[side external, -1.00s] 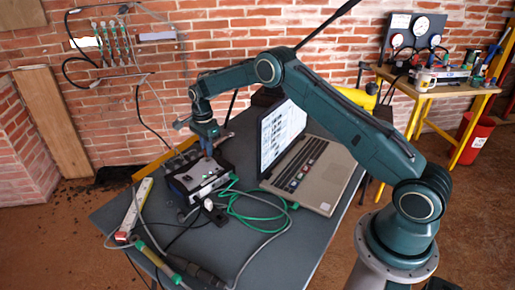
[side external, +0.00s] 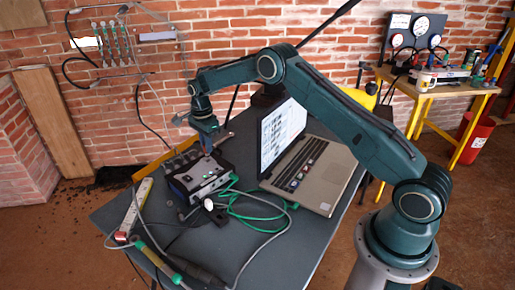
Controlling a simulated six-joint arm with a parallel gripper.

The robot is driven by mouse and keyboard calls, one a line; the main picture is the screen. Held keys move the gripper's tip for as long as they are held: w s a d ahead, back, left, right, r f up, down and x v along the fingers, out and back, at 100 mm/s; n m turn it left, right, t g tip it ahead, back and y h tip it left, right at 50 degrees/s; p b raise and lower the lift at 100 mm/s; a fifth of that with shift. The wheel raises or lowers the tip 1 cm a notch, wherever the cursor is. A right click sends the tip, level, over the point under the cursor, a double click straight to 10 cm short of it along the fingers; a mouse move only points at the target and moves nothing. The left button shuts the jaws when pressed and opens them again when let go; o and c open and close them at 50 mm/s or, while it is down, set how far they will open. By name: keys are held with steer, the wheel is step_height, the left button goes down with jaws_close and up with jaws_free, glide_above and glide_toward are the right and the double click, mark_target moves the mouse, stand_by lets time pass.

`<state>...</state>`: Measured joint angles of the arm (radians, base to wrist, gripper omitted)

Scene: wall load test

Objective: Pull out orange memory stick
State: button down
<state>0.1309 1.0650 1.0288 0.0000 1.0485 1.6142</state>
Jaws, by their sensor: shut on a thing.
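My gripper (side external: 207,149) points down at the top rear of a dark box with a light top panel (side external: 204,176) on the table. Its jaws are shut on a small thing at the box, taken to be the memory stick. The fingers hide it, and no orange shows at this size. I cannot tell whether the stick sits in the box or is clear of it.
An open laptop (side external: 312,172) stands right of the box on the grey table (side external: 283,252). Green cable (side external: 245,213) loops in front of the box. A white power strip (side external: 135,207) lies at left. A brick wall is behind.

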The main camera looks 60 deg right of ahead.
steer(key=shift+r, duration=2.05)
